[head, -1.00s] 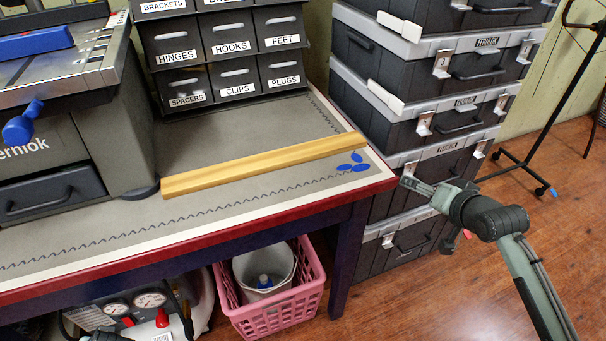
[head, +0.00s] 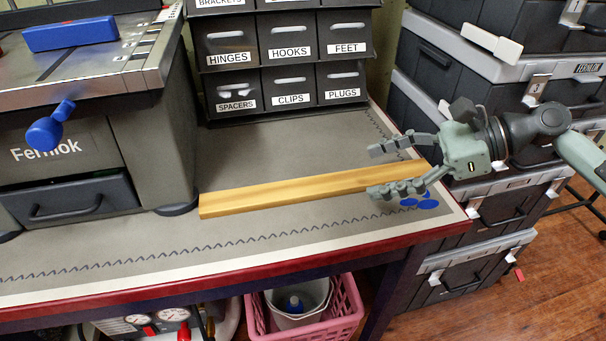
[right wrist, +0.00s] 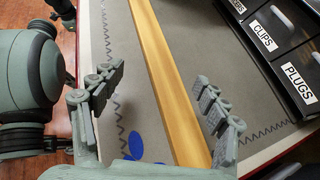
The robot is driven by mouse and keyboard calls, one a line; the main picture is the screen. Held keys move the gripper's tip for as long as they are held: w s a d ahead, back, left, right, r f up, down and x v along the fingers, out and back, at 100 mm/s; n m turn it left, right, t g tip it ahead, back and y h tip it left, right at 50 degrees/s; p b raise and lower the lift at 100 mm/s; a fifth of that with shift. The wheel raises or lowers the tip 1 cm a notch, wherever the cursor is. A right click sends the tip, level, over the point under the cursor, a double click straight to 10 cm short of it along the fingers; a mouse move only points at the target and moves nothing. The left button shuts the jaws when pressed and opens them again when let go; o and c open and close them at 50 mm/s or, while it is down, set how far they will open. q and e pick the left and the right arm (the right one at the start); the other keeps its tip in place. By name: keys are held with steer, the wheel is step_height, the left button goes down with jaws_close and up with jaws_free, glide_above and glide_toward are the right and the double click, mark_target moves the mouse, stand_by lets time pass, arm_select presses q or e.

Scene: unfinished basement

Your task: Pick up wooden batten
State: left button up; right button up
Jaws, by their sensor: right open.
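The wooden batten (head: 290,191) is a long, light-brown strip lying flat on the grey mat of the workbench. Its right end reaches in among the fingers of my right gripper (head: 390,169) in the head view. In the right wrist view, the batten (right wrist: 165,70) runs between the two open fingers of the gripper (right wrist: 160,105), with a gap on each side. I cannot tell how high the fingers are above the mat. My left gripper is not in view.
Labelled drawers (head: 288,60) stand behind the batten. A grey machine (head: 110,150) stands near its left end. Blue oval pieces (head: 428,204) lie by its right end. Stacked tool cases (head: 490,215) stand to the right. The bench's red front edge (head: 250,270) is close by.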

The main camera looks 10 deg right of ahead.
mark_target(328, 182)
steer(key=x, duration=0.2)
steer(key=shift+s+a, duration=0.15)
steer(key=shift+a, duration=0.25)
steer(key=x, duration=0.5)
steer(key=shift+w, duration=0.25)
steer(key=shift+d, duration=0.1)
jaws_close()
